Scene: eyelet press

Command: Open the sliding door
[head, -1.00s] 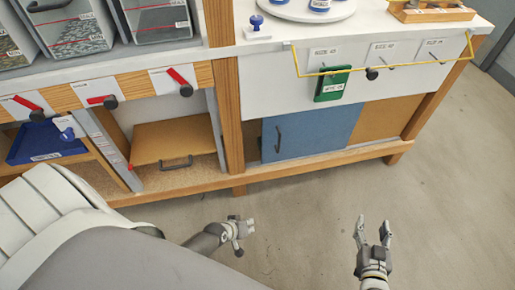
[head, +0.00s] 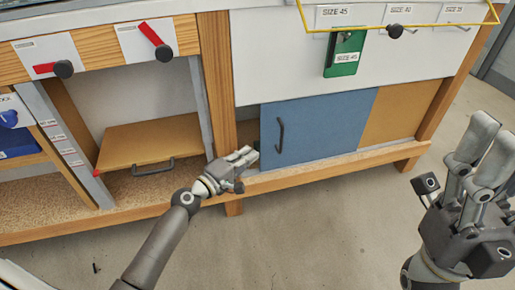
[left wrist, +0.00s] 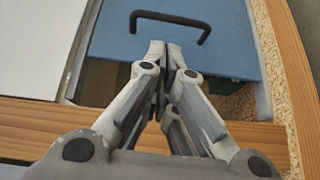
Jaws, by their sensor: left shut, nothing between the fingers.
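The blue sliding door (head: 325,125) stands in the lower cabinet, with a brown panel (head: 402,112) to its right. Its black bar handle (head: 280,135) is upright near the left edge. A narrow dark gap shows at the door's left edge, also in the left wrist view (left wrist: 103,78). My left gripper (head: 248,155) is shut and empty, low and left of the handle. In the left wrist view, its fingertips (left wrist: 165,46) point at the door beside the handle (left wrist: 170,20), apart from it as far as I can tell. My right gripper (head: 497,125) looks open and empty.
A wooden post (head: 217,80) stands left of the door, and a wooden rail (head: 320,168) runs below it. A brown drawer (head: 150,140) is at left. The floor (head: 300,235) in front is clear.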

